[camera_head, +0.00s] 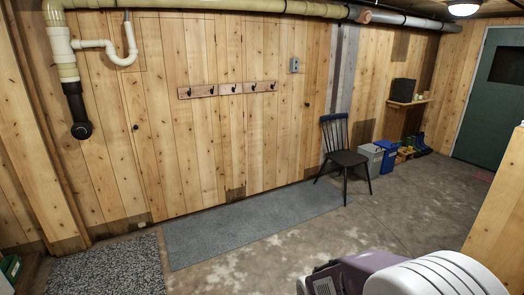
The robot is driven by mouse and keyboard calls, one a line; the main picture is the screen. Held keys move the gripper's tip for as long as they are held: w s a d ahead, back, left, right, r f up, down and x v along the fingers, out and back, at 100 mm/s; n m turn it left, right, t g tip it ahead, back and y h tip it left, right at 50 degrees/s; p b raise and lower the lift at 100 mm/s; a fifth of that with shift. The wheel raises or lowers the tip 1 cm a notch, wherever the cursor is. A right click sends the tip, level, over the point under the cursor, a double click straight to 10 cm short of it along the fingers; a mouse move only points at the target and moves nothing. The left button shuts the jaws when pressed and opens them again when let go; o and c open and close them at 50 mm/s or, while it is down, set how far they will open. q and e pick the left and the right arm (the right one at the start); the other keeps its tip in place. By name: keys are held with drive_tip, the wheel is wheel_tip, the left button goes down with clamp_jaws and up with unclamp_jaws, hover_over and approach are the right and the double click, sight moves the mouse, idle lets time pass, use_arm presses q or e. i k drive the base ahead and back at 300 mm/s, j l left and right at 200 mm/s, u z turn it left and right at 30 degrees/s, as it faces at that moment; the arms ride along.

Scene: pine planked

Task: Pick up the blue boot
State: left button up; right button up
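A pair of small dark-blue shapes that look like boots (421,147) stands on the floor at the far right, against the back wall, beside the low wooden shelf. They are too small and dark to tell one boot from the other clearly. Neither of my grippers is in view.
A black chair (345,158), a grey bin (371,158) and a blue bin (388,153) stand along the wall left of the boots. A bulky white and purple ridged object (437,275) fills the bottom right. A grey rug (250,222) lies on the floor. Concrete floor (415,205) is open before the boots.

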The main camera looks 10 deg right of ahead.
sight(421, 140)
drive_tip(key=i+l+z, duration=0.15)
drive_tip(key=i+z, duration=0.15)
drive_tip(key=z, duration=0.15)
drive_tip(key=i+z, duration=0.65)
drive_tip(key=z, duration=0.2)
drive_tip(key=i+j+z, duration=0.15)
drive_tip(key=i+z, duration=0.15)
drive_tip(key=z, duration=0.15)
drive_tip(key=i+l+z, duration=0.1)
drive_tip(key=i+z, duration=0.2)
drive_tip(key=i, duration=0.95)
drive_tip(key=i+j+u, duration=0.2)
drive_tip(key=i, duration=0.85)
drive_tip(key=i+u, duration=0.15)
drive_tip(key=i, duration=0.9)
drive_tip(key=i+z, duration=0.2)
drive_tip(key=i, duration=2.6)
drive_tip(key=i+l+z, duration=0.15)
drive_tip(key=i, duration=1.95)
drive_tip(key=i+j+u, duration=0.25)
drive_tip(key=i+j, duration=0.15)
drive_tip(key=i+j+u, duration=0.3)
drive_tip(key=i, duration=0.2)
